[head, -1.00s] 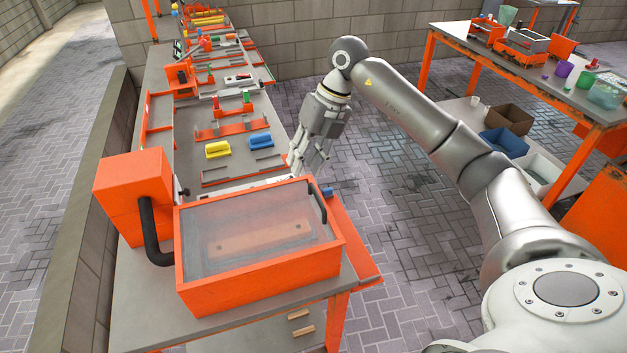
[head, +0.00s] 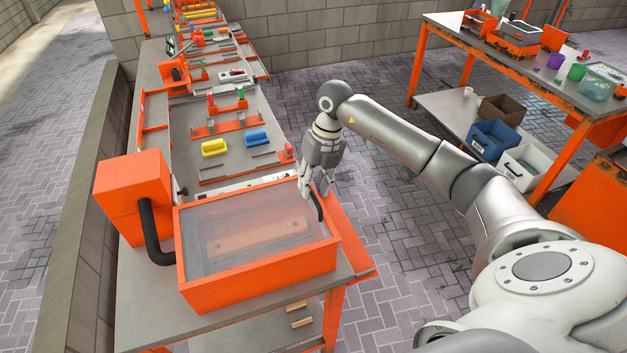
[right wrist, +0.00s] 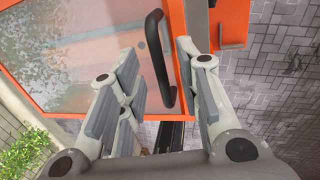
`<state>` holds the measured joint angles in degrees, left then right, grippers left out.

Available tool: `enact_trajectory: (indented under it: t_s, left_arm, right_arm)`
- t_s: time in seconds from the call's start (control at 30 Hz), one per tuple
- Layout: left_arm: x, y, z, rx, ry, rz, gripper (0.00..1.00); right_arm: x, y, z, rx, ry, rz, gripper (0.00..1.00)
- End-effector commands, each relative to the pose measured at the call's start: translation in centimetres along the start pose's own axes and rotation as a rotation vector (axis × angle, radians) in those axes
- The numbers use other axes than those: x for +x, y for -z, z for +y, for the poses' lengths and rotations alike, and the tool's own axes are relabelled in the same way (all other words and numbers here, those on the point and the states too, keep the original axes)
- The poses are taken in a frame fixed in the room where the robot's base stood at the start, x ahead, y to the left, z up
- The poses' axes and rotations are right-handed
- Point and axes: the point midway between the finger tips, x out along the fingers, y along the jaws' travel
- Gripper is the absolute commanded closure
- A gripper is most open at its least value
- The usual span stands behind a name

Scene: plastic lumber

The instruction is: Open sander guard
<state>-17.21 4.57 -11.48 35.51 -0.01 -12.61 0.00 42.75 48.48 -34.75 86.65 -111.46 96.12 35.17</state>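The sander guard (head: 258,270) is an orange-framed box with a clear top panel. It is closed on the sander at the near end of the bench. Its black handle (head: 314,203) stands at the right end of the top. My right gripper (head: 318,192) is open and points down at the handle. In the right wrist view the black handle (right wrist: 158,60) shows between the spread fingers of the right gripper (right wrist: 165,75), beyond them. I cannot tell whether the fingers touch it. My left gripper is not in view.
An orange housing (head: 133,195) with a black hose (head: 150,232) stands left of the guard. The bench (head: 200,180) runs away behind it with yellow and blue pieces. Another table (head: 500,50) stands at the right with bins beneath. Paved floor between them is clear.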

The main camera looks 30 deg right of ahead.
Motion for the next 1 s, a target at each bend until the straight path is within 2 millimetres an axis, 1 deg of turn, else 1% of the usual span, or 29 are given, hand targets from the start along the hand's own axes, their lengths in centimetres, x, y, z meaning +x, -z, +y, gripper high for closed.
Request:
enact_trajectory:
  t_s: [0.13,0.37,0.6,0.63,1.0]
  left_arm:
    - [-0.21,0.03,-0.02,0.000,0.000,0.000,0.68]
    - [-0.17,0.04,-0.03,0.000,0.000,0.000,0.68]
    - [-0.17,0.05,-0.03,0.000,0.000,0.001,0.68]
    - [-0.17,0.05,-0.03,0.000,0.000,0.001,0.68]
    - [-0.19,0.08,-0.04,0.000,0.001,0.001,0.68]
  right_arm:
    - [0.61,0.03,0.04,0.000,-0.001,0.000,0.68]
    - [0.67,0.02,0.03,-0.001,-0.001,0.000,0.68]
    - [0.63,0.02,0.03,-0.001,-0.001,0.000,0.99]
    - [0.63,0.02,0.02,-0.001,-0.001,0.000,1.00]
    - [0.50,-0.08,0.06,0.000,-0.001,-0.001,1.00]
